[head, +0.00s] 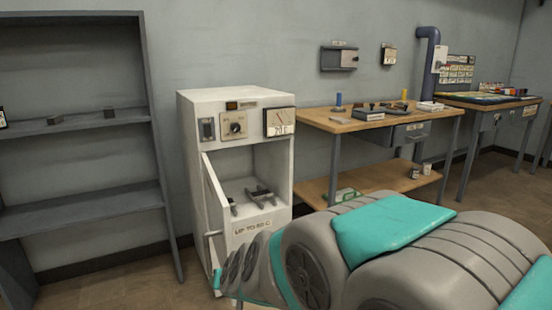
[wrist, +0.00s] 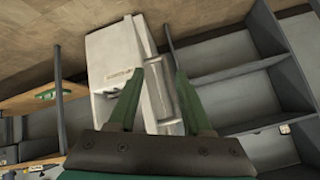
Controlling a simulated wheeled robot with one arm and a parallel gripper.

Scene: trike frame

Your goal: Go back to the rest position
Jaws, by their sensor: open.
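My gripper (wrist: 158,90) shows in the wrist view with its two green fingers apart and nothing seen between them. In the head view my arm fills the lower right and the gripper itself cannot be made out. The white cabinet (head: 267,235) stands in front of my arm, its door (head: 213,215) swung open at the left. Dark metal parts (head: 260,194) lie inside it.
A grey shelf unit (head: 75,122) with two small dark blocks stands at the left. A wooden workbench (head: 350,126) holding tools and small boxes is right of the cabinet, with another table (head: 490,103) beyond. Bare floor (head: 150,285) shows between shelf and cabinet.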

